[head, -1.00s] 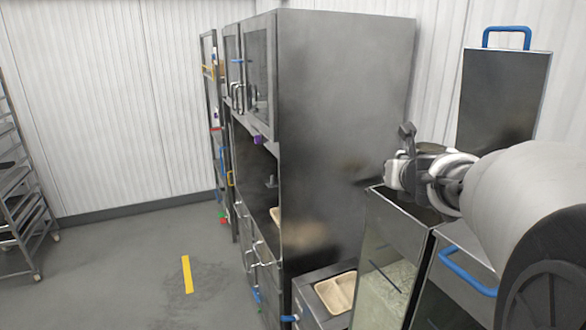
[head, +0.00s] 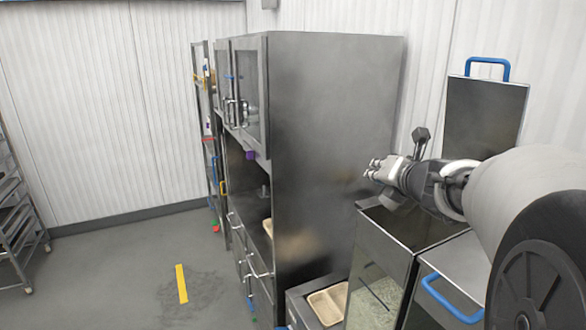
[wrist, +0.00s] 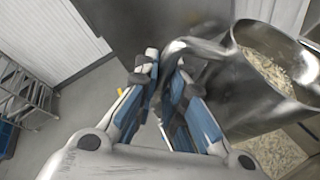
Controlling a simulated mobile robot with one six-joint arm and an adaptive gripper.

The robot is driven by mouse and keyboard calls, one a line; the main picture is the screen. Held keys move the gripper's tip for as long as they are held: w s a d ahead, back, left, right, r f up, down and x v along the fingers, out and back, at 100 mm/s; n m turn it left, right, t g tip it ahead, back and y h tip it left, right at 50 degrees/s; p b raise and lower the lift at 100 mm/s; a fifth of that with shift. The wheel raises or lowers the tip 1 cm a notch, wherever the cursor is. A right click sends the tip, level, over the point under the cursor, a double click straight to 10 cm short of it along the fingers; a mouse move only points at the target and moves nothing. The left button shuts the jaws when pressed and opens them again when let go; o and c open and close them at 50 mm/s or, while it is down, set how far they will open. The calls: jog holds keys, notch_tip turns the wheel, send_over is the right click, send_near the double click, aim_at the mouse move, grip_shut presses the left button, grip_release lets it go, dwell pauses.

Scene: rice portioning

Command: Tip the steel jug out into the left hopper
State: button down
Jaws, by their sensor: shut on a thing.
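My gripper (head: 376,171) is above the left hopper (head: 378,248), whose top is open and whose lid (head: 484,115) stands upright. Rice shows low behind the hopper's front window. In the wrist view, my gripper (wrist: 168,68) is shut on the handle of the steel jug (wrist: 222,92). The jug's wide mouth shows at the right, with pale rice (wrist: 268,72) inside. Its exact tilt is hard to judge. More rice-like grains (wrist: 277,148) show below the jug. In the head view I cannot make out the jug clearly.
A second hopper with a shut, blue-handled lid (head: 462,270) stands to the right. A tall steel cabinet (head: 335,140) stands close on the left. A tan tray (head: 328,303) sits low beside the left hopper.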

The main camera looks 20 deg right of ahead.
jog(key=shift+s+d+r+m+t+y+p, duration=0.1)
jog(key=shift+d+r+m+t+y+p, duration=0.1)
jog(key=shift+r+m+p, duration=0.6)
jog(key=shift+d+r+m+t+y+p, duration=0.15)
jog(key=shift+r+p, duration=0.35)
jog(key=shift+r, duration=0.65)
jog(key=shift+s+d+r+m+t+y+p, duration=0.15)
jog(key=shift+d+r+m+t+y+p, duration=0.1)
jog(key=shift+r+m+p, duration=0.3)
jog(key=shift+s+d+r+m+t+y+p, duration=0.1)
jog(key=shift+d+r+m+t+p, duration=0.2)
jog(key=shift+r+p, duration=0.35)
jog(key=shift+s+d+r+m+t+y+p, duration=0.2)
jog(key=shift+r+m+p, duration=0.25)
jog(key=shift+r, duration=0.3)
jog(key=d+r+m+p, duration=0.1)
jog(key=r+m+p, duration=0.1)
jog(key=p, duration=0.1)
jog(key=shift+s+d+r+t+y, duration=0.2)
jog(key=shift+s+d+t+y, duration=0.1)
jog(key=shift+s+d+t, duration=0.1)
jog(key=shift+s+d+r+m+t+p, duration=0.2)
jog(key=shift+d+r+m, duration=0.05)
jog(key=shift+d+m, duration=0.25)
jog(key=shift+s+d+r+m+t+p, duration=0.15)
jog(key=shift+d+r+m+t, duration=0.05)
jog(key=shift+d+m, duration=0.2)
jog(key=shift+s+d+r+m+t, duration=0.3)
jog(key=shift+d+r+m, duration=0.25)
jog(key=shift+m, duration=0.1)
